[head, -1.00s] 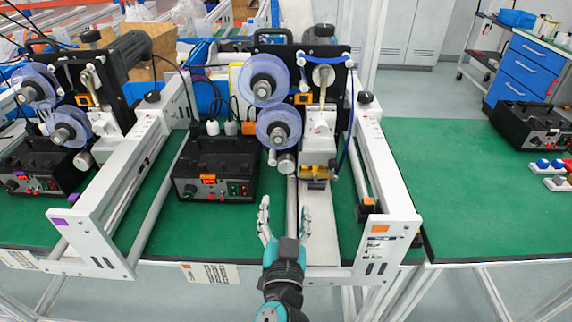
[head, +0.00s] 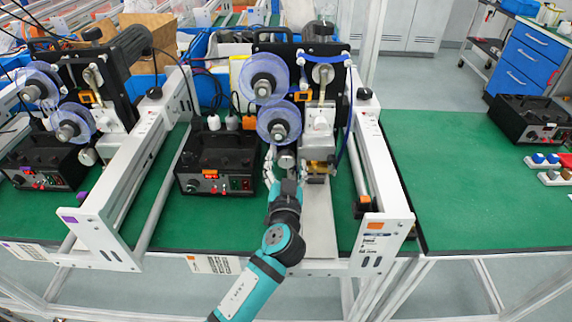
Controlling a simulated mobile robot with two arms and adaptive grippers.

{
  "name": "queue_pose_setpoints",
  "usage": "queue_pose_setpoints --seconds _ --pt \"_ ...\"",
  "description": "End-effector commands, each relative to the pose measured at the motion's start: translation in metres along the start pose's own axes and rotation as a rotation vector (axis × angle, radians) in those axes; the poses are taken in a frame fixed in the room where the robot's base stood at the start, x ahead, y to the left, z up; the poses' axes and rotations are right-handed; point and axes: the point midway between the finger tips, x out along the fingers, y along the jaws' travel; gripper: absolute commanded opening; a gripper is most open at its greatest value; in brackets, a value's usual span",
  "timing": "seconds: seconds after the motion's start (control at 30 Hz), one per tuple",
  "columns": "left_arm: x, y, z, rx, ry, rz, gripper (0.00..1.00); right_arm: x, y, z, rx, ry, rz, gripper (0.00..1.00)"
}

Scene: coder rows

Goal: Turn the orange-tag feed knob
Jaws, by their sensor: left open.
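The middle machine bears an orange tag (head: 376,226) on the front foot of its white frame. A round silver knob (head: 286,161) sits low on this machine, under the two blue-purple reels; I cannot tell for sure that it is the feed knob. My left gripper (head: 286,172) is open just in front of and below this knob, with one finger on each side in the picture. I cannot tell whether the fingers touch it. The black control box (head: 215,160) left of it also has an orange tag (head: 209,172) and small knobs. My right gripper is not in view.
A similar machine with a purple tag (head: 69,219) stands at the left. White frame rails (head: 384,178) flank the middle machine. The green table (head: 440,180) at the right is mostly clear, with another black box (head: 526,118) and small colored-button blocks at its edge.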

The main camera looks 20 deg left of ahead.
Motion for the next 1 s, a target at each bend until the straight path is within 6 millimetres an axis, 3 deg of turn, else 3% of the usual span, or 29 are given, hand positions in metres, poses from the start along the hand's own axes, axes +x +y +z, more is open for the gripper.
queue_pose_setpoints --seconds 0.07,0.47,0.77,1.0 --pt "-0.0002 0.0000 0.0001 0.000 0.000 0.000 0.60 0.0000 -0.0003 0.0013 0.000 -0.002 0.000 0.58" --pt "-0.0005 0.0000 0.0001 0.001 0.000 0.000 0.08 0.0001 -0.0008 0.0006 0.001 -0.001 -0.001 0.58" --pt "-0.0006 -0.0002 0.0003 0.039 -0.001 -0.001 0.08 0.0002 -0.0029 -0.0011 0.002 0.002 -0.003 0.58" --pt "-0.0006 -0.0007 0.0004 0.177 -0.001 -0.002 0.08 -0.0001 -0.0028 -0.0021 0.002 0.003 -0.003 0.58"
